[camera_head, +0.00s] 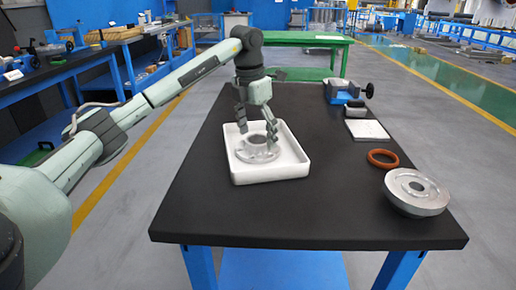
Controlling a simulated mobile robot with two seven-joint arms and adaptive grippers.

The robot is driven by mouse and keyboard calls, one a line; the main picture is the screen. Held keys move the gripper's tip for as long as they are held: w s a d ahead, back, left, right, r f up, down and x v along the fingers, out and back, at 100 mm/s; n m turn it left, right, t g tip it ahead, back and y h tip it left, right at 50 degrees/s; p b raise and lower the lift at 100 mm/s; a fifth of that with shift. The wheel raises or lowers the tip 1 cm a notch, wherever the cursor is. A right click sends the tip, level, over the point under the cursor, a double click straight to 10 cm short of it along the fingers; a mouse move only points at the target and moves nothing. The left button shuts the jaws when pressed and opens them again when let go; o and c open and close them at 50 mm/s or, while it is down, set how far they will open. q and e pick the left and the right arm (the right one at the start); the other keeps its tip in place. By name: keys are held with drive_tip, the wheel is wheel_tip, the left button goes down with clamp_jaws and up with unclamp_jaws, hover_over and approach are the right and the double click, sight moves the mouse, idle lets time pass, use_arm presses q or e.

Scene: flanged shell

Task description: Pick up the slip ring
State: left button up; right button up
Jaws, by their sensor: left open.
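A grey flanged ring (258,153) with a raised hub lies inside the white tray (270,178), near its middle. An orange ring (383,158) lies flat on the right side of the table. The picture alone does not show which of these is the slip ring. My left gripper (257,132) points down over the tray with its fingers spread, one on each side of the grey ring's hub. It is open, and nothing is held in it. Whether the fingertips touch the grey ring cannot be told. My right gripper is not in view.
The black tabletop (300,220) is clear in front of the tray. A silver flanged shell (416,193) sits near the right edge. A white plate (367,130) and a blue vise-like device (343,92) stand farther back. A green table (305,40) is behind.

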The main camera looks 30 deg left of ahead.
use_arm(q)
drive_tip(key=shift+f, duration=0.35)
drive_tip(key=shift+c, duration=0.5)
drive_tip(key=shift+w, duration=0.1)
drive_tip(key=c, duration=1.7)
drive_tip(key=shift+r, duration=0.15)
clamp_jaws()
drive_tip(key=shift+r, duration=0.1)
